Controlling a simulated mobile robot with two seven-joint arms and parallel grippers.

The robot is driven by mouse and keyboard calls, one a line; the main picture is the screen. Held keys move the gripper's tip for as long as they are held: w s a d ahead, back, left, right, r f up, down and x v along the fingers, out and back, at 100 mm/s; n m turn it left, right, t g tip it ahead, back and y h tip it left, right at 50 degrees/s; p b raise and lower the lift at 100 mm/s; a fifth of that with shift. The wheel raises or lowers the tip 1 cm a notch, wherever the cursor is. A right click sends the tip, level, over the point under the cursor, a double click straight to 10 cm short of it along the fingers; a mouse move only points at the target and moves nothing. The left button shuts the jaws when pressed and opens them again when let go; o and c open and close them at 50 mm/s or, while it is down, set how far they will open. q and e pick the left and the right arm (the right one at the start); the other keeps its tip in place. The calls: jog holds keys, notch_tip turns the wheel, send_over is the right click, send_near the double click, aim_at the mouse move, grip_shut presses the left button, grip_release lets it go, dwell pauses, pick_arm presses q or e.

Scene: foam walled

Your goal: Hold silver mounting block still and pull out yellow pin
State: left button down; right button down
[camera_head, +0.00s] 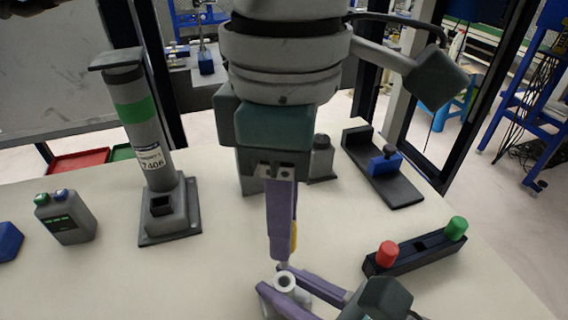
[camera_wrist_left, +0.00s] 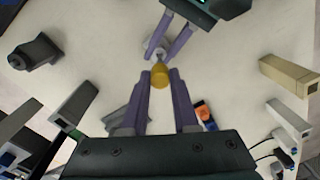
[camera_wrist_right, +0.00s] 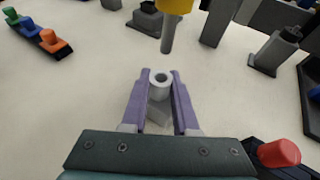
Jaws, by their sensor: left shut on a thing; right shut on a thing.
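My left gripper (camera_head: 281,250) comes down from above with its purple fingers shut on the yellow pin (camera_wrist_left: 160,75). In the right wrist view the pin's yellow head (camera_wrist_right: 174,5) is at the top edge, with its grey shaft (camera_wrist_right: 168,33) hanging below. My right gripper (camera_head: 276,278) is shut on the silver mounting block (camera_head: 285,281), lower down. In the right wrist view the block (camera_wrist_right: 160,84) stands between the fingers, its round top hole open. The shaft's lower end is clear of the hole, a little above and beyond it.
A black holder (camera_head: 415,248) with red and green knobs stands right of my right gripper. A black rail with a blue block (camera_head: 384,163) lies at the back right.

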pick_arm(q)
jog(key=shift+r, duration=1.95)
pick_arm(e)
jog(key=c, duration=0.6)
grip_release()
jog(key=shift+s+d, duration=0.1)
